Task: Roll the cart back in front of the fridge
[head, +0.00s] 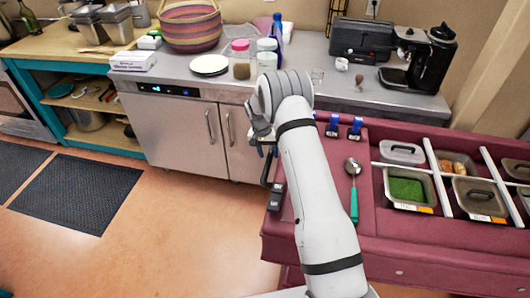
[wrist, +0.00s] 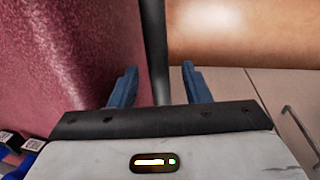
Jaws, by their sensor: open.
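The cart (head: 400,251) is maroon, with food pans set in its top, and stands at the right of the head view. Its left end is beside the steel under-counter fridge (head: 172,128), overlapping the fridge's right part in the picture. My gripper (head: 262,140) is at the cart's left end, partly hidden by my arm. In the wrist view my gripper (wrist: 159,88) is open, its two blue fingers on either side of a dark bar (wrist: 155,45), which looks like the cart's handle. I cannot tell whether the fingers touch it. The cart's maroon side (wrist: 70,60) fills the left.
A spoon with a green handle (head: 354,205) and blue and black clips lie on the cart top. The counter (head: 190,75) behind holds a plate, jars, a basket and a coffee maker. A dark mat (head: 80,193) lies on the floor at left. Floor before the fridge is clear.

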